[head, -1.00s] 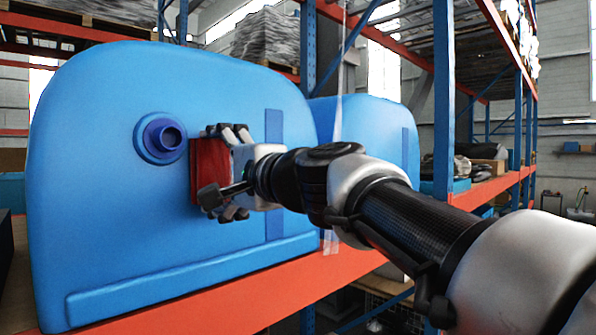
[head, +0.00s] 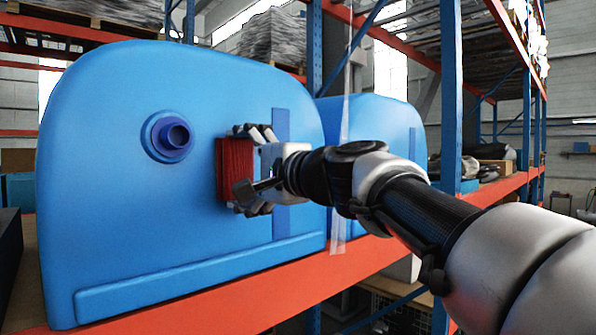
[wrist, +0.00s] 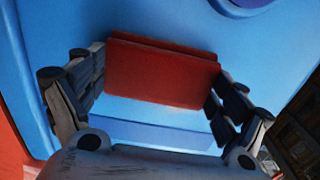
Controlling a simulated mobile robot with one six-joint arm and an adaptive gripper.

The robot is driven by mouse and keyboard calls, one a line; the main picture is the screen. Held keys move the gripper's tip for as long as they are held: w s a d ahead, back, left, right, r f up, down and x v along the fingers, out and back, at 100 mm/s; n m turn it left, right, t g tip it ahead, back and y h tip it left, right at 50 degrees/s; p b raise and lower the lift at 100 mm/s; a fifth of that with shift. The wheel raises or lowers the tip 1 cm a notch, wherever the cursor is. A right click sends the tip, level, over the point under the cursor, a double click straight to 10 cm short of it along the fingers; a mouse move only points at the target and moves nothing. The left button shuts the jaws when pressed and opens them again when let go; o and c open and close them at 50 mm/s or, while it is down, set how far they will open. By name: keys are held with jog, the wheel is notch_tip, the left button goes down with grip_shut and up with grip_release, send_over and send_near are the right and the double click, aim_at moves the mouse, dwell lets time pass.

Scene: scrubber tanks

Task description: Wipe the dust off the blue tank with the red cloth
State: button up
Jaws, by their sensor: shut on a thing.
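The blue tank (head: 110,170) stands on the orange-edged rack shelf, with a dark blue round port (head: 170,137) on its face. The red cloth (head: 236,170), a folded pad, is upright against or very near the tank face, right of the port; I cannot tell whether it touches. My gripper (head: 238,168) is shut on the red cloth. In the wrist view the red cloth (wrist: 162,72) spans between the two fingers of my gripper (wrist: 160,85), with the blue tank face (wrist: 180,20) behind it. I cannot make out dust on the visible face.
A second blue tank (head: 385,140) stands behind to the right. A blue rack upright (head: 450,100) and an orange shelf beam (head: 250,285) frame the area. The tank's left face is clear.

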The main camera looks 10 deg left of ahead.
aim_at(235, 148)
jog(key=shift+w+d+r+p, duration=1.1)
jog(key=shift+w+d, duration=1.1)
jog(key=shift+w, duration=0.55)
jog(key=shift+s+a+f+b, duration=0.1)
jog(key=shift+s+a+b, duration=0.25)
jog(key=shift+s+a, duration=0.95)
jog(key=shift+s+a+b, duration=0.3)
jog(key=shift+s+a, duration=0.75)
jog(key=shift+s, duration=0.4)
jog(key=shift+s+a+f+b, duration=0.1)
jog(key=shift+s+a+b, duration=0.25)
jog(key=shift+s+a, duration=0.95)
jog(key=shift+d+r+p, duration=0.15)
jog(key=shift+r+p, duration=0.85)
jog(key=shift+r, duration=0.1)
jog(key=shift+w+d+f+b, duration=0.15)
jog(key=shift+w+d+b, duration=0.15)
jog(key=shift+w+d, duration=0.65)
jog(key=w+d, duration=0.5)
jog(key=w, duration=0.1)
jog(key=shift+p, duration=0.45)
jog(key=shift+d, duration=0.1)
